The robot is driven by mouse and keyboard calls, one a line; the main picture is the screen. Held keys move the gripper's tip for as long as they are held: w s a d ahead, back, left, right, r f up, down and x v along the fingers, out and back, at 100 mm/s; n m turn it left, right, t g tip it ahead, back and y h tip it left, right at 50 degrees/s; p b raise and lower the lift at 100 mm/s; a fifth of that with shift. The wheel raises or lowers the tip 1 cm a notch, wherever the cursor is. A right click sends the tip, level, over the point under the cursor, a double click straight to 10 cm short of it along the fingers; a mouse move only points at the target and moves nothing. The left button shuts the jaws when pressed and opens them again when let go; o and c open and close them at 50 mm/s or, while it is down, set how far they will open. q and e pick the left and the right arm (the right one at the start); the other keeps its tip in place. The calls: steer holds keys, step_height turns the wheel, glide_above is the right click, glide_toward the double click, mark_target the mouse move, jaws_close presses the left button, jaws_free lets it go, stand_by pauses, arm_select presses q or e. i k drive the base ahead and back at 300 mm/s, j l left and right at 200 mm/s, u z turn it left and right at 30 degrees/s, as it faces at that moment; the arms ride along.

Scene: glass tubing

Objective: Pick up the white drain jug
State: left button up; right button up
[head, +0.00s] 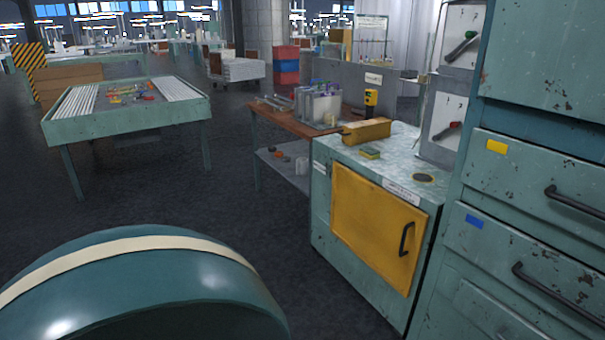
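Neither of my grippers is in view.
The brown-topped bench (268,115) holds clear containers (318,106). A cabinet with a yellow door (370,225) stands in front of it, with a yellow box (366,131) on top. Teal drawers (535,195) fill the right. A teal table (125,122) stands left. Dark floor (190,195) between is open.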

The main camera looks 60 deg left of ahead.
mark_target(301, 164)
steer(key=j+u, duration=0.1)
steer(key=j, duration=0.55)
steer(key=i+j+u, duration=0.15)
steer(key=j, duration=0.5)
steer(key=j+u, duration=0.1)
steer(key=j, duration=0.5)
steer(key=i+j+u, duration=0.15)
steer(key=j, duration=0.5)
steer(key=i+j+u, duration=0.1)
steer(key=j, duration=0.5)
steer(key=i+j+u, duration=0.1)
steer(key=j, duration=0.5)
steer(key=i+j+u, duration=0.15)
steer(key=j, duration=0.45)
steer(key=i+j+u, duration=0.1)
steer(key=i+j, duration=0.2)
steer(key=j, duration=0.25)
